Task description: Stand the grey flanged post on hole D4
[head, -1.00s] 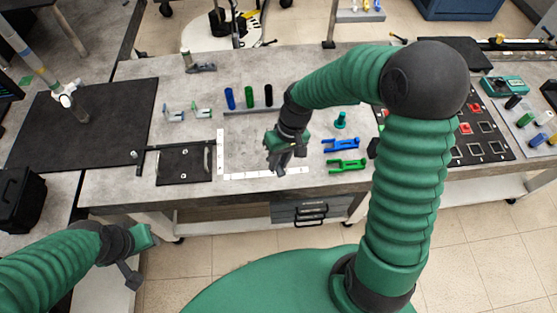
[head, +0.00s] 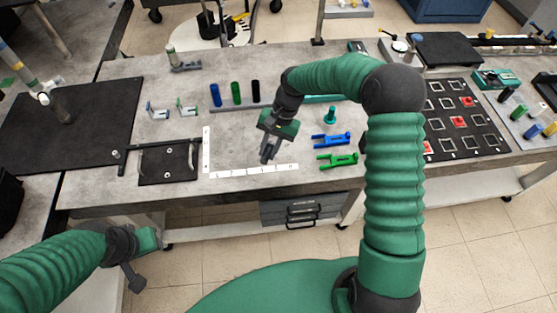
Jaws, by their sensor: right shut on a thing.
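My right gripper (head: 269,147) is shut on a small grey thing, most likely the grey flanged post, pointing down. Gripper and post look alike in colour, and the flange cannot be made out. They are over the grey hole area of the table, near its front label strip (head: 254,171). A second white label strip (head: 207,150) runs along the left side. The holes and their labels are too small to read, so I cannot tell which is D4, or whether the post touches the surface. My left gripper (head: 141,258) is low at the left, away from the table; its jaws are unclear.
Blue (head: 216,95), green (head: 236,93) and black (head: 255,91) posts stand behind the hole area. A blue fork (head: 331,140), a green fork (head: 338,161) and a teal flanged piece (head: 330,116) lie to the right. A black plate (head: 168,165) is at the left.

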